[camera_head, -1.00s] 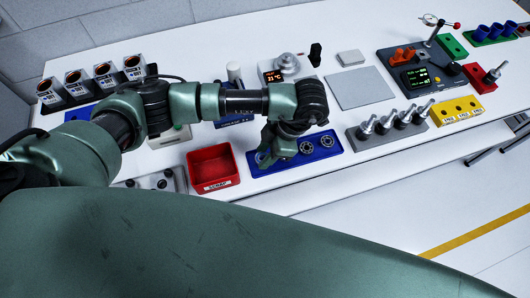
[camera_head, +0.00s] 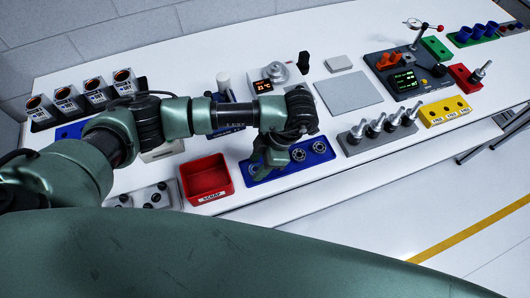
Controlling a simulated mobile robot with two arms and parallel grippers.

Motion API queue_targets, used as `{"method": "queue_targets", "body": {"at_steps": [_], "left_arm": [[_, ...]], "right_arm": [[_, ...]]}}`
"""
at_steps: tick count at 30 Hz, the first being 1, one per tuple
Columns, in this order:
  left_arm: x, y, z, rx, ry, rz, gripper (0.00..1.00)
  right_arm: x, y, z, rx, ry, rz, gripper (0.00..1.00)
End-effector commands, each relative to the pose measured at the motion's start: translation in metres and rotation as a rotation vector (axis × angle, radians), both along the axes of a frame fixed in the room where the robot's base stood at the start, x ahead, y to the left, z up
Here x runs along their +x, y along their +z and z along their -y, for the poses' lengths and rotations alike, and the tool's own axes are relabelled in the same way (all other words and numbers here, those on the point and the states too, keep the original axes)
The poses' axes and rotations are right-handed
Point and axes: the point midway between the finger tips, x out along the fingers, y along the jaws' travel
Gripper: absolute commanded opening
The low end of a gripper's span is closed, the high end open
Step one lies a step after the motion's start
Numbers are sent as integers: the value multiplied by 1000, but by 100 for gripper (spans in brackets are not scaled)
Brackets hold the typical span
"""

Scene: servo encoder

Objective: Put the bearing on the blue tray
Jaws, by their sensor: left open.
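The blue tray (camera_head: 289,169) lies near the table's front edge, right of the red scrap bin. Two ring-shaped bearings sit on it: one bearing (camera_head: 298,155) near its middle and another (camera_head: 319,147) toward its right end. My left gripper (camera_head: 262,169) is low over the tray's left part, pointing down, with its jaws open. The gripper and wrist cover much of that part, so I cannot tell whether a bearing lies under or between the fingers. My right gripper is not in view.
The red scrap bin (camera_head: 206,177) stands close left of my gripper. A heater with a lit display (camera_head: 270,86) is behind my wrist. A grey block with several upright shafts (camera_head: 378,133) is right of the tray. A flat grey plate (camera_head: 348,92) lies bare behind it.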

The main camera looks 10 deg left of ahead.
Motion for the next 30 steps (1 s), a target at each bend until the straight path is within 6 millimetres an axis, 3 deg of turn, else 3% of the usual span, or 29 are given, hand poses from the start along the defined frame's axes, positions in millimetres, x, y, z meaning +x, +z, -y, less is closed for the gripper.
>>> {"method": "queue_targets", "body": {"at_steps": [6, 15, 21, 30], "left_arm": [[9, 36, 17, -5, -5, 8, 44], [17, 91, 36, -2, -4, 8, 44], [18, 106, 41, -2, -1, 4, 44], [18, 107, 42, -1, -1, 2, 44]], "right_arm": [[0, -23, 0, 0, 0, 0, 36], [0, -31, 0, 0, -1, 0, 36], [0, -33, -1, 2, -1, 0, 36], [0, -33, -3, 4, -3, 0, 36]]}}
